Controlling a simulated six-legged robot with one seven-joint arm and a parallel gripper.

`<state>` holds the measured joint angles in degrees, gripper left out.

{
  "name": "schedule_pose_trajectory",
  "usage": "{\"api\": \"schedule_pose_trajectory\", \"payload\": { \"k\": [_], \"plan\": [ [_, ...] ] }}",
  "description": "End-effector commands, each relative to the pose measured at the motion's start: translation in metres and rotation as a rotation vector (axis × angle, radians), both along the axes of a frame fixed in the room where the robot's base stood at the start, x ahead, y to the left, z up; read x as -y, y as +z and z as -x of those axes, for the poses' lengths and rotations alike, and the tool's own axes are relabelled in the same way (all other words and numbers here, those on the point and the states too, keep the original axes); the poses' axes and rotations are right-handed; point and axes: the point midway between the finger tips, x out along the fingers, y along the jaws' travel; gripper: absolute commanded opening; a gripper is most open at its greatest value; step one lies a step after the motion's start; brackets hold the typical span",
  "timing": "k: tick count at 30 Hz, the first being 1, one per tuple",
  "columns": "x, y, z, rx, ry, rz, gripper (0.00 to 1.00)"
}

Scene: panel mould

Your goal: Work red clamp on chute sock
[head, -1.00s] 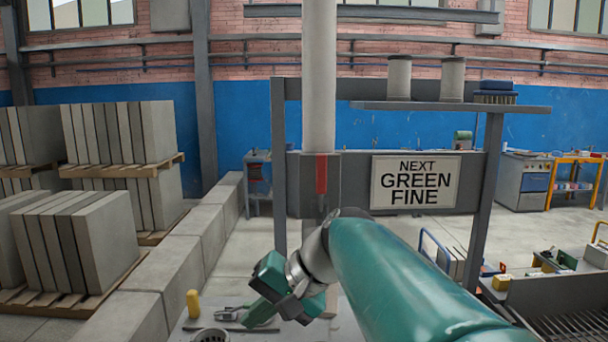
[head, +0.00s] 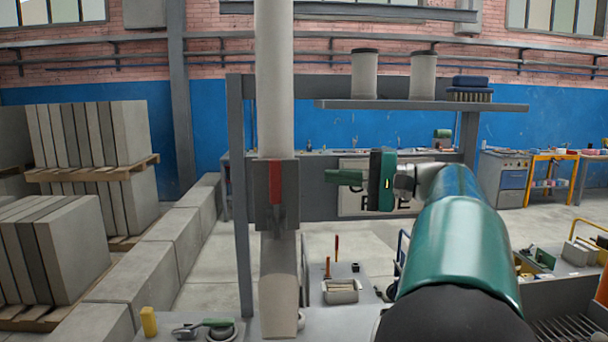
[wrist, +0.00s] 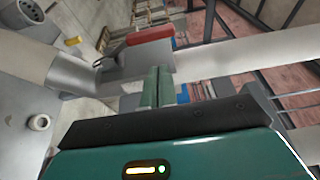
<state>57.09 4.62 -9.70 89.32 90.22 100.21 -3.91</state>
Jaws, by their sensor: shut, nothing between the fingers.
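The red clamp handle (head: 275,182) sits on a grey clamp block (head: 262,205) around the pale chute sock (head: 274,80). The sock runs down from above and shows again below the block. My gripper (head: 330,177) is to the right of the clamp, pointing left at it, with a gap between. Its fingers are shut and empty. In the wrist view the gripper's green fingers (wrist: 157,87) lie close together below the red handle (wrist: 150,36) and the grey clamp body (wrist: 135,62). I cannot tell from that view how far apart they are in depth.
A bench below carries a yellow object (head: 148,321), a green-handled tool (head: 205,324) and a grey bin (head: 340,291). A grey post (head: 240,200) stands left of the sock. A shelf (head: 420,105) holds two canisters and a brush. The sign is partly hidden by my gripper.

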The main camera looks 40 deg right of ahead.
Motion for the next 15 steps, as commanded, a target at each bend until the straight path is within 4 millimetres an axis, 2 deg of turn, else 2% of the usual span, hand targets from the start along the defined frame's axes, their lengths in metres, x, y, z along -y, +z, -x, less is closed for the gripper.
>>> {"api": "schedule_pose_trajectory", "payload": {
  "k": [15],
  "plan": [
    [-0.049,0.000,-0.069,-0.002,0.006,0.000,0.00]
  ]
}}
